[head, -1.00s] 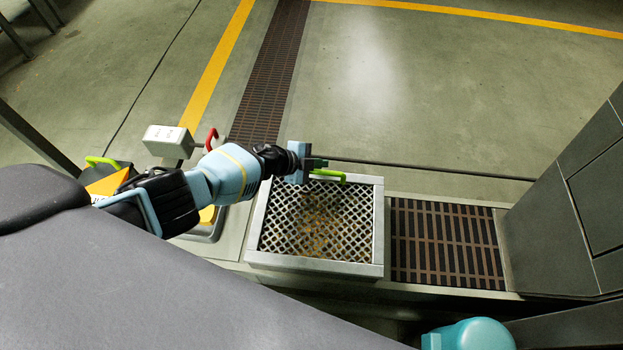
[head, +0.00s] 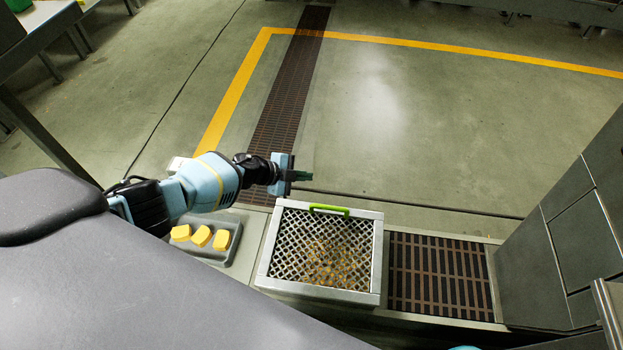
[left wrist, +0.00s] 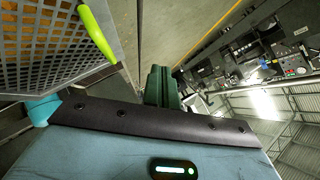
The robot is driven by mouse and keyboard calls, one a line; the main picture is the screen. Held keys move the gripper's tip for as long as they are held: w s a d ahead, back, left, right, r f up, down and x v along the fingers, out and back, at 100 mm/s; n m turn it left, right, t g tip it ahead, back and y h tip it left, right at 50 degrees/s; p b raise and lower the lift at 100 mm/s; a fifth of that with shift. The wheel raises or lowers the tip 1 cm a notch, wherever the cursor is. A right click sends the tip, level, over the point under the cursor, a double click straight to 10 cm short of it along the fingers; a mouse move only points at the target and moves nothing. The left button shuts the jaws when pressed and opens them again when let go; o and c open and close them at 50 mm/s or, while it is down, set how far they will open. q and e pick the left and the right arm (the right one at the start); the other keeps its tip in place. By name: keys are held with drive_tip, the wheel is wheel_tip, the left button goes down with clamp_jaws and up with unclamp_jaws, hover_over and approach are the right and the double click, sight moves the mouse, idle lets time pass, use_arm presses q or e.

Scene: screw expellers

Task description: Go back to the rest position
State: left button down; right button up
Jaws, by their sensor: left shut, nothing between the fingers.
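My left gripper (head: 300,175) is shut and empty. In the head view it is above and a little left of the far edge of a mesh-covered box, apart from the green handle. In the left wrist view its dark green fingers (left wrist: 160,86) are together, with nothing between them. My right gripper does not show in either view now.
The grey mesh-topped box (head: 377,260) has a bright green handle (head: 329,210) on its far edge. Open floor (head: 430,130) lies beyond.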

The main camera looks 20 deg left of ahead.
sight(317, 285)
use_arm(q)
drive_tip(key=shift+a+r, duration=0.1)
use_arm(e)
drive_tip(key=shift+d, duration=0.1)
